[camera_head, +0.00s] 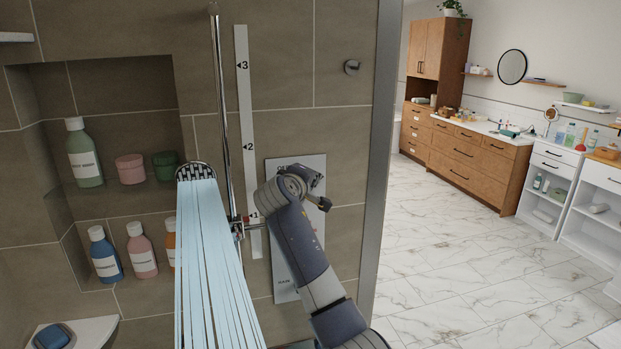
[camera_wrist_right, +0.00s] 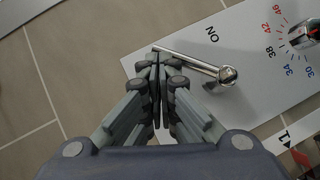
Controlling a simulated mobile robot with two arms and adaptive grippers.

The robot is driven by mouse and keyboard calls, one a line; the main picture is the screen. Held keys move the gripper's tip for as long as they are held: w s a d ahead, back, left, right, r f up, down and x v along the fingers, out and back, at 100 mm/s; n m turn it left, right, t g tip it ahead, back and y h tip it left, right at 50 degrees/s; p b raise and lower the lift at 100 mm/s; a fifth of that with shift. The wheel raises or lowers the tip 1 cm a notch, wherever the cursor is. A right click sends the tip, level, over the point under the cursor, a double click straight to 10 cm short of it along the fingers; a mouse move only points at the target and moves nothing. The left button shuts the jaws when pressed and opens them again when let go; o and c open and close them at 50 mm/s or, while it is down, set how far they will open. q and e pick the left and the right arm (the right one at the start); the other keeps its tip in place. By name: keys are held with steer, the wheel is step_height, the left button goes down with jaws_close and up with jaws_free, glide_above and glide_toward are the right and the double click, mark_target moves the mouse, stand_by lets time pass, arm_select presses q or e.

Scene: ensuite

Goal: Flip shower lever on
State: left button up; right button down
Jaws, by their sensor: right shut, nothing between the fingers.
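The shower lever (camera_wrist_right: 190,62) is a thin chrome rod on the pale control panel (camera_wrist_right: 265,100) in the right wrist view. Its pivot is at the right end and its free end is at my fingertips. The word ON is printed close beside it. My right gripper (camera_wrist_right: 158,60) is shut and empty, its fingertips at the lever's free end; I cannot tell whether they touch. In the head view my right gripper (camera_head: 318,178) is at the upper part of the panel (camera_head: 283,285), and my arm hides much of it. Pale blue water streams (camera_head: 205,265) fall from the shower head (camera_head: 194,171).
A chrome rail (camera_head: 219,80) and a numbered scale strip (camera_head: 243,90) stand left of the panel. A niche at the left holds bottles (camera_head: 85,155) and jars (camera_head: 130,169). A wall hook (camera_head: 351,67) is at upper right. The marble floor (camera_head: 450,260) beyond is open.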

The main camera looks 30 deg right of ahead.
steer(key=shift+s+d+f, duration=0.15)
steer(key=shift+d+f, duration=0.35)
steer(key=shift+d, duration=0.3)
steer(key=shift+s+d+f, duration=0.1)
steer(key=shift+d+f, duration=0.4)
steer(key=shift+d, duration=0.25)
steer(key=shift+d+f, duration=0.2)
steer(key=shift+f, duration=0.1)
stand_by(1.2)
